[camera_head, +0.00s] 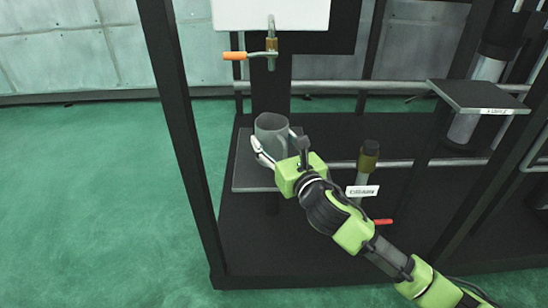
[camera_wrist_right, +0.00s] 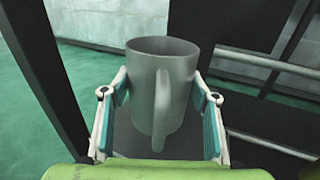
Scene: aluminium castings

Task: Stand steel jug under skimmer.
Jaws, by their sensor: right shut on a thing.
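The steel jug (camera_head: 270,130) is a grey, open-topped cylinder with a handle. It stands upright at the small dark platform (camera_head: 243,182) inside the black frame; I cannot tell whether its base touches. My right gripper (camera_head: 278,150) is shut on the jug, a finger on each side. In the right wrist view the jug (camera_wrist_right: 148,90) sits between the fingers, its handle towards the camera. Above the jug hangs a brass tap (camera_head: 271,46) with an orange lever, below a white box (camera_head: 270,14); this appears to be the skimmer. My left gripper is not in view.
A black post (camera_head: 180,120) rises left of the platform. A brass-topped valve (camera_head: 369,155) with a white label and a red lever (camera_head: 383,221) stand to the right. A second raised dark platform (camera_head: 478,96) is farther right. Green floor (camera_head: 80,200) is clear at left.

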